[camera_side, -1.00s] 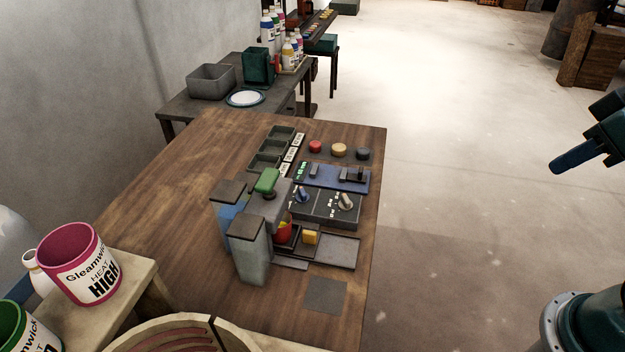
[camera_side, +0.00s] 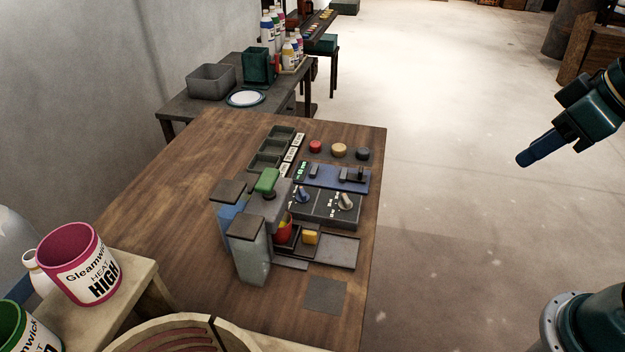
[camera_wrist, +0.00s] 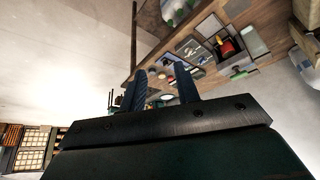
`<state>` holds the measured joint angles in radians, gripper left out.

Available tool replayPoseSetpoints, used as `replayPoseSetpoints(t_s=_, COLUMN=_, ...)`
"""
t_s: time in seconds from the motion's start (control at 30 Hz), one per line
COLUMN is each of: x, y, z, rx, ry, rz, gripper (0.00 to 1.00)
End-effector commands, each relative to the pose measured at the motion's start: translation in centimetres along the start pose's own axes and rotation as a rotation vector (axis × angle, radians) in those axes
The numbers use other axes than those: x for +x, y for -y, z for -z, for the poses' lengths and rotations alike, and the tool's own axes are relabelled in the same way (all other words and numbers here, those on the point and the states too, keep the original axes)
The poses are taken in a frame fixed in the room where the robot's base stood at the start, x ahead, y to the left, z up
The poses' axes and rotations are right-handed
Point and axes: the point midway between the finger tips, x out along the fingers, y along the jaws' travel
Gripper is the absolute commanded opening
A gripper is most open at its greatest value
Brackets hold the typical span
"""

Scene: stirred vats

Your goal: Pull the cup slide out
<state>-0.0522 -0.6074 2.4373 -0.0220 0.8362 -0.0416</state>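The cup slide (camera_side: 343,250) is a dark, flat tray with a yellow block-like handle (camera_side: 310,237), at the front right of the dispensing machine on the wooden table. A red cup (camera_side: 284,234) with something yellow at its top sits at the slide's left, partly under the machine's grey head. The cup also shows, tilted, in the wrist view (camera_wrist: 227,46). My gripper (camera_side: 521,160) is in the air right of the table, well apart from the slide. In the wrist view its two fingers (camera_wrist: 162,75) stand apart with nothing between them.
Behind the slide are a dark panel with knobs (camera_side: 325,208), a blue slider panel (camera_side: 335,177) and round red, tan and dark buttons (camera_side: 339,150). Grey and blue blocks (camera_side: 252,262) stand left of the slide. The air between my gripper and the table is clear.

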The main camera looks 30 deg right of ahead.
Motion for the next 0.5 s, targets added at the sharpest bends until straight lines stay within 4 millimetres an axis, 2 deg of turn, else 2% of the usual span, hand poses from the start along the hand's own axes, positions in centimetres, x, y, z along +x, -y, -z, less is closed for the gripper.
replayPoseSetpoints(t_s=0.2, x=2.5, y=1.9, z=3.9, rx=-0.119, ry=0.023, rz=0.05, gripper=0.32)
replayPoseSetpoints(t_s=0.5, x=7.1, y=5.6, z=8.4, rx=-0.278, ry=0.044, rz=0.122, gripper=0.32)
